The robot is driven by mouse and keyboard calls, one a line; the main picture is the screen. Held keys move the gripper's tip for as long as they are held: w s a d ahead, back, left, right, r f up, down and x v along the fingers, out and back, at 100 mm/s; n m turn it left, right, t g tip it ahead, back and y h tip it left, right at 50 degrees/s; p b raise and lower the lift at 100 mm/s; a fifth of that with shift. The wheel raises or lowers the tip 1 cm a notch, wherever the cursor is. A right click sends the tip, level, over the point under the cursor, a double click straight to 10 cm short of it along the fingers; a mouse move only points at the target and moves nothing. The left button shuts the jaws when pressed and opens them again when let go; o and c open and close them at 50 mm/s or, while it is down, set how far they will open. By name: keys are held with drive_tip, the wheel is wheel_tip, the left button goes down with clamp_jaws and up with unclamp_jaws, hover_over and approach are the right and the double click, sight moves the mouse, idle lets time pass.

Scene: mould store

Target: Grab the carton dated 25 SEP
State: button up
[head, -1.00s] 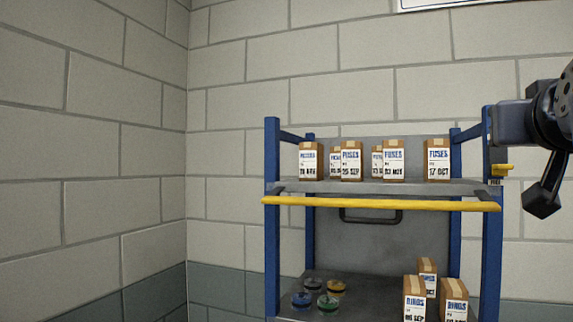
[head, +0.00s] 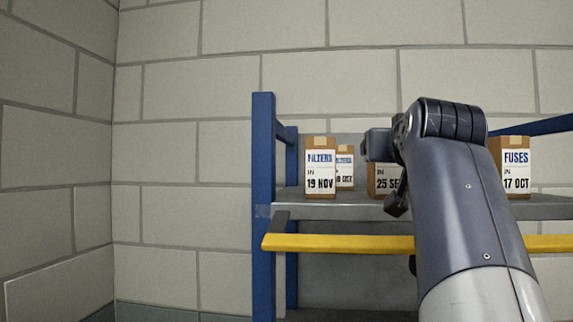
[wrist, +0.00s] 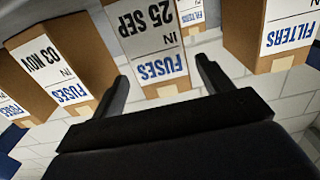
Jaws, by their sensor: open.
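The carton dated 25 SEP (head: 382,183) is a brown box with a white FUSES label on the upper shelf. In the head view my arm hides its right part. In the wrist view, which is upside down, the 25 SEP carton (wrist: 150,40) stands at the top centre, between the lines of the two fingers. My gripper (wrist: 163,74) is open and empty, with its fingers pointing toward that carton. In the head view my gripper (head: 386,172) is in front of the carton. I cannot tell whether the fingertips reach past its front face.
A FILTERS 19 NOV carton (head: 320,168) and another FILTERS carton (head: 344,167) stand left. A FUSES 17 OCT carton (head: 515,165) stands right. A FUSES 03 NOV carton (wrist: 62,65) is close beside the target. A yellow bar (head: 340,243) crosses below the shelf edge (head: 345,210).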

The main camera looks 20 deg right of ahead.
drive_tip(key=p+x, duration=0.2)
drive_tip(key=x, duration=0.3)
drive_tip(key=shift+w+a, duration=0.2)
drive_tip(key=shift+c, duration=0.5)
drive_tip(key=c, duration=1.1)
drive_tip(key=shift+s+r, duration=0.1)
drive_tip(key=shift+c, duration=0.2)
